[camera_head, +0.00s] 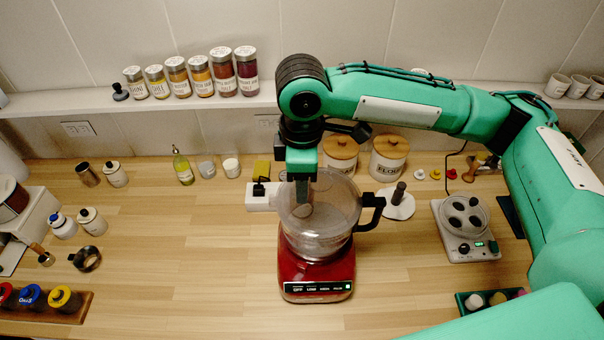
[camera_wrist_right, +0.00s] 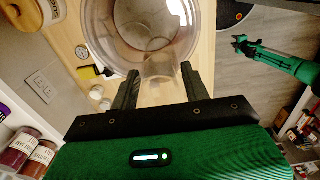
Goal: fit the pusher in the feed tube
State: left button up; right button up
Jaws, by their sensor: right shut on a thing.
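A red food processor (camera_head: 318,265) stands on the wooden counter with a clear bowl (camera_head: 325,236) and a black handle on its right. My right gripper (camera_head: 303,184) points down over the left part of the bowl. It is shut on a clear pusher (camera_wrist_right: 160,72), which shows between the two fingers in the right wrist view (camera_wrist_right: 160,90). The feed tube is hard to make out against the clear plastic; I cannot tell whether the pusher is inside it or above it. My left gripper (camera_wrist_right: 240,43) shows small in the right wrist view, away from the processor; its jaw opening is unclear.
Behind the bowl stand two wooden-lidded canisters (camera_head: 389,158) and a white outlet block (camera_head: 260,197). A white appliance with a dial (camera_head: 464,229) stands to the right. Spice jars (camera_head: 200,75) line the shelf.

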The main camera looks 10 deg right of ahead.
jog(key=shift+f+b, duration=0.7)
jog(key=shift+f, duration=1.7)
jog(key=o, duration=1)
notch_tip(320, 180, up, 14)
jog(key=b, duration=0.4)
jog(key=shift+s+f, duration=0.1)
jog(key=shift+f, duration=0.05)
